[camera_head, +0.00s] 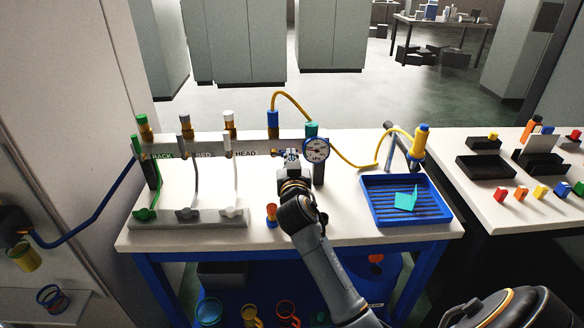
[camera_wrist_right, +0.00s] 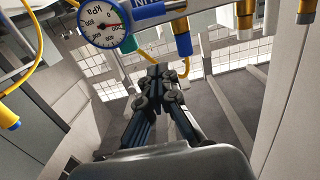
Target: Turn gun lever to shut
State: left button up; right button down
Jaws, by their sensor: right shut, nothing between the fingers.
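The rack's pipe (camera_head: 262,147) runs along the back of the white bench. At its right end a blue part with pale letters (camera_head: 291,154) sits left of a round gauge (camera_head: 316,150). My left gripper is not in view.
A yellow hose (camera_head: 345,157) leads to a yellow gun (camera_head: 419,141) behind a blue tray (camera_head: 376,212). A small orange-blue cup (camera_head: 271,214) stands left of my wrist.

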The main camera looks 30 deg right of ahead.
notch_tip(320, 180, down, 9)
jog(key=s+a+n+b, duration=0.15)
jog(key=n+b, duration=0.95)
jog(key=n, duration=2.4)
pick_arm(q)
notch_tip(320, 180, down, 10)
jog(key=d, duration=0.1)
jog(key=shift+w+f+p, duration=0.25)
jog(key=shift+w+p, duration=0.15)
jog(key=shift+p, duration=0.05)
pick_arm(e)
jog(key=x, duration=0.9)
jog(key=shift+d+r+t+h, duration=0.25)
jog(key=shift+d+t+h, duration=0.1)
jog(key=shift+t+h, duration=0.05)
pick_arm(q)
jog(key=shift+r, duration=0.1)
